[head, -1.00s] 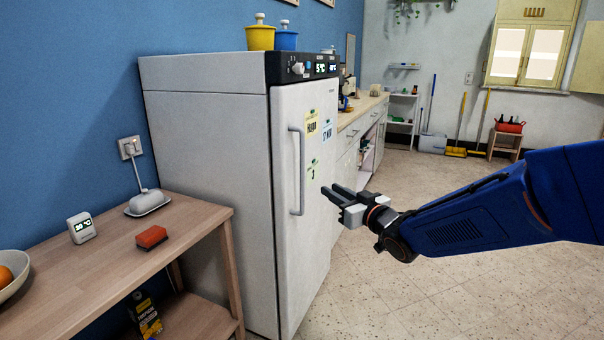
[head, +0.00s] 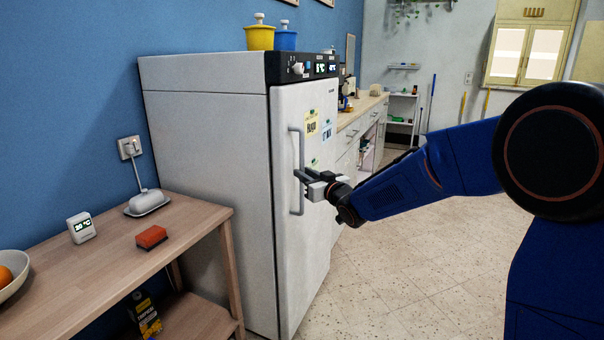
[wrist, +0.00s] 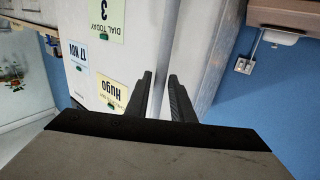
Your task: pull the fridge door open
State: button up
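The fridge (head: 205,150) is a tall white cabinet, and its door (head: 312,240) is shut. A vertical grey bar handle (head: 293,148) is on the door's left side. My gripper (head: 301,175) is at the handle's middle height, with its fingertips overlapping the bar. In the wrist view the two fingers (wrist: 160,77) are apart and the handle (wrist: 173,35) runs between them. A small gap shows beside the bar, so the fingers do not look clamped on it. Part of the handle is hidden behind the fingers.
A wooden table (head: 95,262) with an orange-red sponge (head: 151,237) and a small clock (head: 82,227) stands left of the fridge. A counter (head: 362,112) runs behind it. A yellow pot (head: 260,37) and blue pot (head: 286,40) stand on top. The floor (head: 420,260) at right is clear.

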jog(key=shift+x, duration=1)
grip_shut()
jog(key=shift+d, duration=0.1)
